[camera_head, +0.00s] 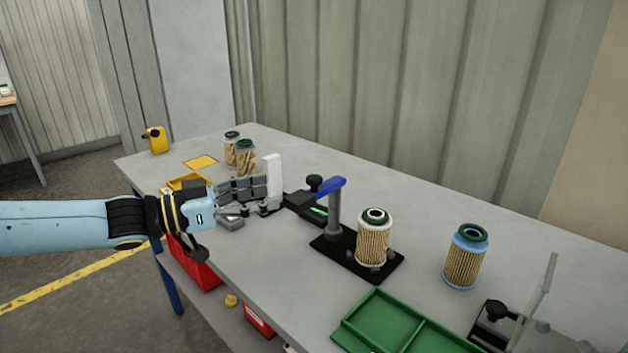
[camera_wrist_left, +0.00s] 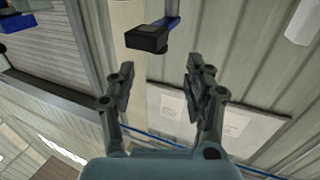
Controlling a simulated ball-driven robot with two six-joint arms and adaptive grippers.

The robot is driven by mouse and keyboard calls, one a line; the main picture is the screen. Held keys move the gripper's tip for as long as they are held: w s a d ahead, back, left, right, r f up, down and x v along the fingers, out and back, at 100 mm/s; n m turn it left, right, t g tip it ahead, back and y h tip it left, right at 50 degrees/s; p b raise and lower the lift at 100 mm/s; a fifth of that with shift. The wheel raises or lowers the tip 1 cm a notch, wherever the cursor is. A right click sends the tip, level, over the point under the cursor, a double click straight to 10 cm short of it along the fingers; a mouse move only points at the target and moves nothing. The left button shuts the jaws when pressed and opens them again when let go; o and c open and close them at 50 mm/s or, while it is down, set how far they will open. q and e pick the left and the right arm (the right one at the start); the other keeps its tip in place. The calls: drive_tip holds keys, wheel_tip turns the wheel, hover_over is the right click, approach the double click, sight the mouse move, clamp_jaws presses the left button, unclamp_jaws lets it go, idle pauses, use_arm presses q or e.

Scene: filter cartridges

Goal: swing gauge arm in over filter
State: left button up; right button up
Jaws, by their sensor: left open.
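The gauge stand has a black base (camera_head: 333,250), a grey post (camera_head: 333,218) and a blue gauge arm (camera_head: 331,187) on top. The arm points left, away from the pleated filter cartridge (camera_head: 372,242) that stands upright on the base. A black knob (camera_head: 314,183) shows at the arm's outer end. In the left wrist view the arm's black end block (camera_wrist_left: 147,40) lies beyond the fingertips. My left gripper (camera_head: 272,205) is open and empty, left of the stand; its spread fingers also show in the wrist view (camera_wrist_left: 158,78). My right gripper is out of view.
A green tray (camera_head: 380,322) lies at the front, beside a clear upright panel (camera_head: 535,300). A white block (camera_head: 272,172) and green-topped filters (camera_head: 246,157) stand behind my left gripper. The back right is clear.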

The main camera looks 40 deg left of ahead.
sight(307, 181)
use_arm(q)
drive_tip(key=shift+h, duration=0.3)
drive_tip(key=b+x, duration=0.1)
drive_tip(key=x, duration=0.5)
drive_tip(key=b+x, duration=0.1)
drive_tip(key=x, duration=0.2)
drive_tip(key=shift+w+r+b, duration=0.15)
drive_tip(key=shift+r+b, duration=0.15)
drive_tip(key=shift+r, duration=0.05)
drive_tip(key=shift+w+d, duration=0.35)
drive_tip(key=shift+w, duration=0.25)
